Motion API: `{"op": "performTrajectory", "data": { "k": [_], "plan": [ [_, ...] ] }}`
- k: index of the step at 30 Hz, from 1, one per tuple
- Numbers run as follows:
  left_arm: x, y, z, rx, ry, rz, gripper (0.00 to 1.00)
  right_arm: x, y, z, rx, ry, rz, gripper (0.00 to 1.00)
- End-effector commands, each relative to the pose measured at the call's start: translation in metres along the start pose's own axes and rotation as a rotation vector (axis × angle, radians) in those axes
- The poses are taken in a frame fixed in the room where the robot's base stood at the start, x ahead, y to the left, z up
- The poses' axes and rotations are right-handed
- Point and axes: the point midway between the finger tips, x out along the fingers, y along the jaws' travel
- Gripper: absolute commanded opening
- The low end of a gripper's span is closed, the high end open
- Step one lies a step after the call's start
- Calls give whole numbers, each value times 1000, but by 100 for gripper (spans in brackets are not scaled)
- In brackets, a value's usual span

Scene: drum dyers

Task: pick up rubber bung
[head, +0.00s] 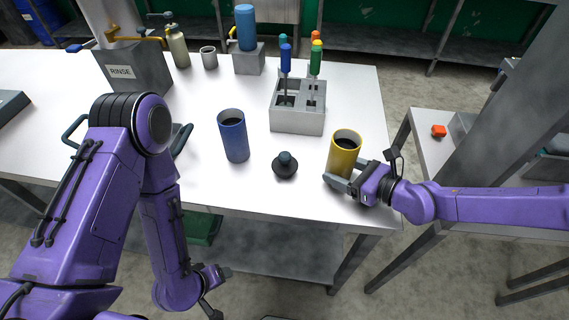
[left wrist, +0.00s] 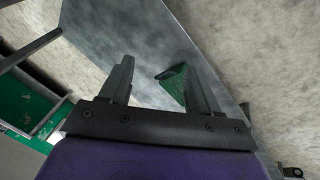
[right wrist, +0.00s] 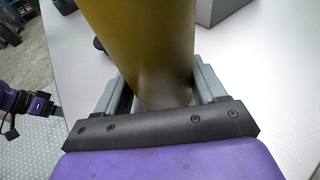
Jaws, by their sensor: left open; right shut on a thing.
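The rubber bung (head: 285,166) looks like a dark, round piece with a teal knob on top. It stands on the white table between the blue cup (head: 233,137) and the yellow cup (head: 344,151). My right gripper (head: 341,184) is shut on the yellow cup low down; the cup is upright with dark liquid inside. The yellow cup fills the space between the fingers in the right wrist view (right wrist: 150,90). My left gripper (head: 214,287) is low in front of the table, below its top. Its fingers are apart and empty in the left wrist view (left wrist: 160,80).
A grey rack (head: 298,121) holds tools with blue and green handles behind the cups. A grey RINSE tank (head: 135,70) stands at the back left. A side table (head: 428,160) at the right carries a small orange object (head: 438,131). The table's front edge lies just before the bung.

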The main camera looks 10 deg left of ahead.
Motion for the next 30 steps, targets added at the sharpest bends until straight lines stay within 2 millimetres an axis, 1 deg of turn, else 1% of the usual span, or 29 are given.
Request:
{"op": "performTrajectory", "data": {
  "k": [1, 2, 3, 5, 6, 8, 9, 11, 12, 14, 15, 16, 18, 20, 21, 23, 24, 25, 26, 27, 29, 30],
  "plan": [
    [-4, 33, 3, -23, -60, 115, 62, 0, 0, 1, -1, -1, 0, 48],
    [-7, 52, 7, -37, -106, 181, 62, 0, 0, 1, -1, -1, 0, 48],
    [-14, 76, 12, -52, -170, 264, 62, 0, 0, 1, -1, -1, 0, 48],
    [-28, 110, 21, -73, -270, 381, 62, 0, 0, 1, -1, -1, 0, 48],
    [-40, 132, 26, -91, -339, 454, 62, 0, 0, 1, -1, -1, 0, 48],
    [-61, 167, 31, -132, -446, 568, 62, 0, 0, 1, -1, -1, 0, 48],
    [-78, 192, 33, -174, -523, 645, 62, 0, 0, 1, -1, -1, 0, 48],
    [-108, 228, 33, -251, -648, 761, 62, 0, 0, 1, -1, -1, 0, 48],
    [-129, 250, 30, -308, -733, 830, 62, 0, 0, 1, -1, -1, 0, 48],
    [-161, 278, 23, -388, -861, 921, 62, 0, 0, 1, -1, -1, 0, 48],
    [-182, 292, 17, -435, -943, 969, 62, 0, 0, 1, -1, -1, 0, 48],
    [-197, 301, 12, -467, -1004, 999, 62, 0, 0, 1, -1, -1, 0, 48],
    [-228, 316, -2, -534, -1135, 1050, 62, 0, 0, 1, -1, -1, 0, 48],
    [-251, 324, -16, -586, -1238, 1078, 62, 0, 0, 1, -1, -1, 0, 48],
    [-263, 326, -26, -622, -1298, 1085, 62, 0, 0, 1, -1, -1, 0, 48],
    [-276, 326, -44, -691, -1373, 1084, 62, 0, 0, 1, -1, -1, 0, 48],
    [-278, 322, -60, -763, -1407, 1073, 62, 0, 0, 0, -1, -1, 0, 48],
    [-273, 315, -75, -845, -1412, 1056, 62, 0, 0, 0, -1, -1, 0, 48],
    [-263, 306, -87, -929, -1400, 1036, 62, 0, 0, 0, -1, -1, 0, 48],
    [-249, 295, -100, -1025, -1370, 1011, 62, 0, 0, 0, -1, -1, 0, 48],
    [-227, 277, -116, -1155, -1315, 978, 62, 0, 0, 1, -1, -1, 0, 48],
    [-214, 265, -126, -1234, -1276, 959, 62, 0, 0, 1, -1, -1, 0, 48]
  ]
}}
